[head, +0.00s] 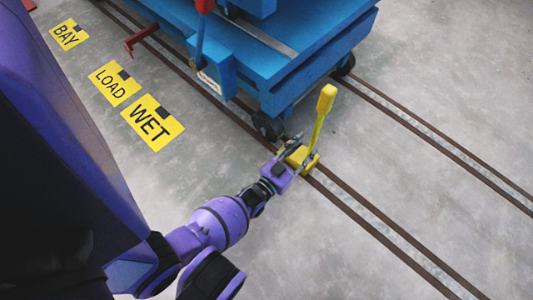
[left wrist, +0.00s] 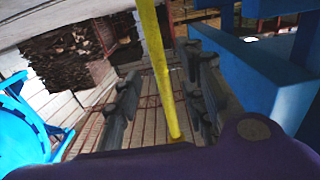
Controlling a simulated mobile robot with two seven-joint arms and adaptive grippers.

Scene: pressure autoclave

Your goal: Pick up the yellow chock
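The yellow chock (head: 325,100) sits on the rail behind the blue cart's wheel, its long handle rising up and tilted slightly right. My left gripper (head: 300,154) is low at the chock, with its fingers on either side of the lower handle. In the left wrist view, the yellow handle (left wrist: 158,70) runs between the two spread fingers of the left gripper (left wrist: 162,100), with gaps visible on both sides. The gripper partly hides the chock's base. My right gripper is not in view.
A blue cart (head: 270,60) stands on the rails just beyond the chock, its wheel (head: 267,126) close to the gripper. Yellow floor signs reading BAY, LOAD and WET (head: 153,122) lie at the left. The rails (head: 400,240) and floor at the right are clear.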

